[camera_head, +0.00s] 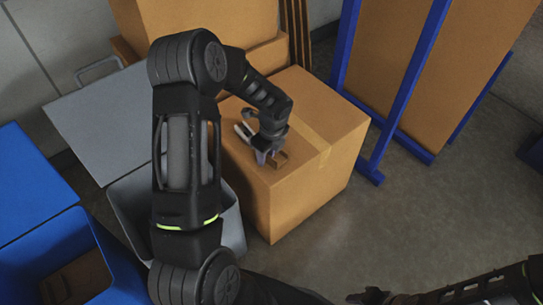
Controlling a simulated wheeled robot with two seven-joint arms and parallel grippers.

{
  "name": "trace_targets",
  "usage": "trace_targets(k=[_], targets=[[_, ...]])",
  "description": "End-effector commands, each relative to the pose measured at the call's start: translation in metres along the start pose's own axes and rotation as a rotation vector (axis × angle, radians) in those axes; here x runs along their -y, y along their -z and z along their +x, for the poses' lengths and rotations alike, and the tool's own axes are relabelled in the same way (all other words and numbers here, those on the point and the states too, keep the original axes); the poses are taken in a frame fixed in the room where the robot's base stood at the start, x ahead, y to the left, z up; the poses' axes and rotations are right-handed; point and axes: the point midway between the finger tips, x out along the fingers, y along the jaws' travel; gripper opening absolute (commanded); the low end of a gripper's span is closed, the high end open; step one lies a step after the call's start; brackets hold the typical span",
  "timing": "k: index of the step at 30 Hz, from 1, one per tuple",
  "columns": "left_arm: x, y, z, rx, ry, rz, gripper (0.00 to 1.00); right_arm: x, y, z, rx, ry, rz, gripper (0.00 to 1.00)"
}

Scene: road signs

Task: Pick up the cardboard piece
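A small brown cardboard piece (279,159) lies on top of a large closed cardboard box (318,185) in the middle of the view. My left gripper (262,150) points down over the box top, right beside the piece and close to or touching it. Its wrist and fingers hide part of the piece, and I cannot tell whether the fingers are closed on it. My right gripper (372,297) is only partly in view at the bottom edge, low and away from the box; its finger state is unclear.
A grey bin (232,222) with a raised lid (105,118) stands left of the box, partly behind my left arm. A blue bin (45,245) at lower left holds brown pieces. A blue metal frame (403,92) stands at right.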

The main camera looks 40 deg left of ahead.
Motion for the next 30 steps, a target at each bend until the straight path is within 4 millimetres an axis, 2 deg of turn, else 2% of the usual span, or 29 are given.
trace_targets(k=[25,30], targets=[[0.0001,0.0003,0.0016,0.0,0.0,0.0,0.31,-0.0002,0.0,0.0005,0.0,0.0,0.0,0.36],[0.0,0.0002,0.0013,0.0,0.0,0.0,0.18,-0.0001,0.0,0.0003,0.0,0.0,0.0,0.36]])
